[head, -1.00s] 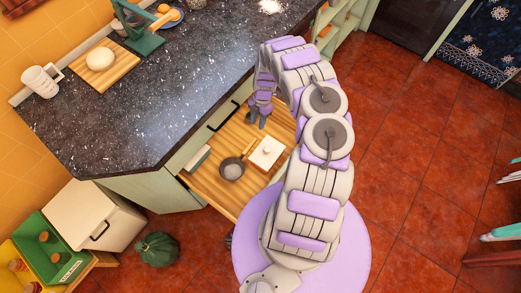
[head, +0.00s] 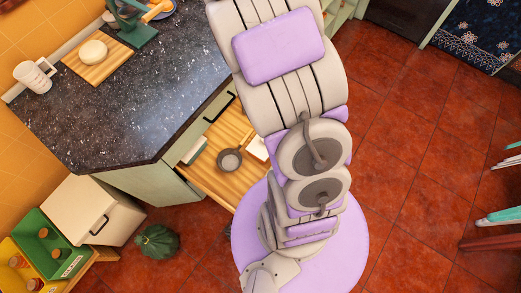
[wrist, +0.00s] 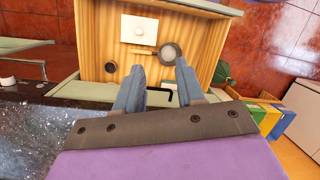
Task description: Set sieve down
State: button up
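The sieve (head: 229,160), a round grey mesh bowl with a short handle, lies in the open wooden drawer (head: 206,181). In the wrist view the sieve (wrist: 171,53) lies on the drawer floor, its handle pointing left. My gripper (wrist: 158,72) is open and empty, its two blue-grey fingers spread apart. It is over the drawer's front side, with the fingertips pointing toward the sieve and apart from it. In the head view my gripper is hidden behind or beyond my arm.
A white box (wrist: 139,30) lies beside the sieve; a small dark round item (wrist: 110,67) is in the drawer too. The dark speckled counter (head: 130,110) holds a mug (head: 34,76) and a board with dough (head: 93,51). A green squash (head: 157,241) is on the floor.

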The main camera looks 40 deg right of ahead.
jog(key=s+a+r+m, duration=0.2)
jog(key=s+a+r, duration=0.1)
jog(key=s, duration=0.5)
jog(key=s+a+r+m, duration=0.3)
jog(key=s+a, duration=0.3)
jog(key=s, duration=0.2)
jog(key=s+a+r+m, duration=0.3)
jog(key=s+a+r, duration=0.2)
jog(key=s, duration=0.3)
jog(key=shift+a+t, duration=0.15)
jog(key=shift+t, duration=0.25)
